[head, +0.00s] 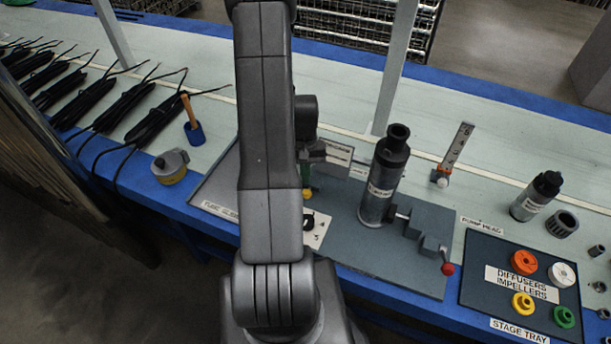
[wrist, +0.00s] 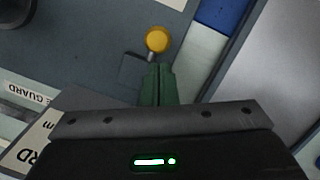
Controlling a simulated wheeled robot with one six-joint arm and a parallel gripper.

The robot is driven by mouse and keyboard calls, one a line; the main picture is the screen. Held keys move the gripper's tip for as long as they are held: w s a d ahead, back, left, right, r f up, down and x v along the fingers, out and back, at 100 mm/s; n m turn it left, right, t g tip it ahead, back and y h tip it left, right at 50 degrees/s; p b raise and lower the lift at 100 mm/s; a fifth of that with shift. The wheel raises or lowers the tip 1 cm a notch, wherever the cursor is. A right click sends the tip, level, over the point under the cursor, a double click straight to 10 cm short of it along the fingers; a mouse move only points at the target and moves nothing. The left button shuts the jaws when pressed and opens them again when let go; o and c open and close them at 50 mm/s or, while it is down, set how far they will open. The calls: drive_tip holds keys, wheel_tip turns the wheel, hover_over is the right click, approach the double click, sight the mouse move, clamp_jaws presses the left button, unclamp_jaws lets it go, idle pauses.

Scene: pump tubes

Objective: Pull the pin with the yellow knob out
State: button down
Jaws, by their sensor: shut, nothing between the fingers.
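The yellow knob (wrist: 157,39) is a small round ball in the wrist view, with a short piece of metal pin showing beside it, next to a dark grey block (wrist: 134,69). In the head view the yellow knob (head: 307,193) shows just right of my arm. My gripper (wrist: 159,68) has its green fingers shut with nothing between them. Their tips are just short of the knob in the wrist view; I cannot tell the exact gap. In the head view my gripper (head: 306,180) is over the knob, and my arm hides much around it.
A dark upright tube (head: 383,180) stands on a grey plate to the right, with a red knob (head: 448,269) near the plate's front. A stage tray (head: 480,285) holds coloured rings. A yellow-and-grey round device (head: 171,166) and black cable bundles (head: 123,106) lie left.

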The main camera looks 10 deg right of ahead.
drive_tip(key=shift+s+f, duration=0.2)
drive_tip(key=shift+s, duration=0.05)
